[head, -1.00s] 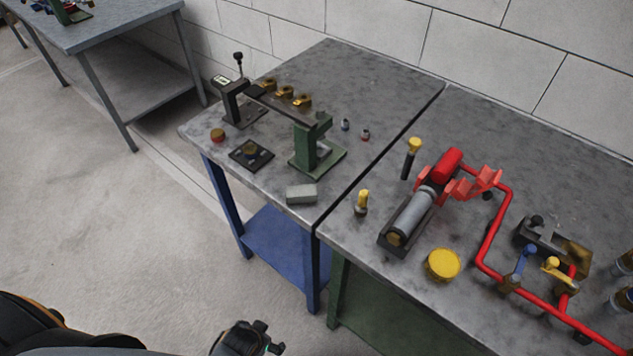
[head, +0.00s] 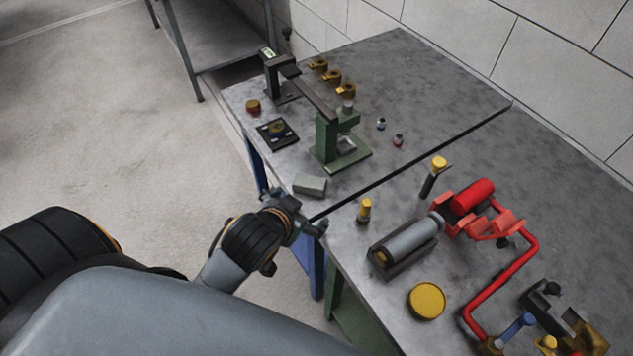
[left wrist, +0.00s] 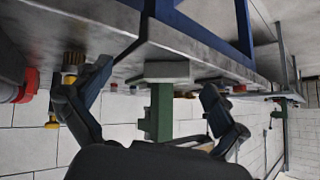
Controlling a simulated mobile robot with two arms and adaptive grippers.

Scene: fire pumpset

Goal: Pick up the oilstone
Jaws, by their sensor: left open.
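The oilstone, seen as a pale grey rectangular block (head: 310,184), lies flat at the near edge of the workbench (head: 440,75), in front of the green stand (head: 340,148). My left gripper (head: 297,209) is just short of the block, at the bench edge, with open, empty fingers. In the left wrist view, which is upside down, the block (left wrist: 163,72) shows between the two spread fingers (left wrist: 153,102) and beyond them, with no contact visible. My right gripper is not in view.
A yellow-topped fitting (head: 364,211) stands right of the block. A grey cylinder in a dark cradle (head: 405,246), a yellow disc (head: 427,301) and red piping (head: 500,284) lie farther right. A black square plate (head: 277,133) lies behind the block. The bench surface right of the green stand is mostly clear.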

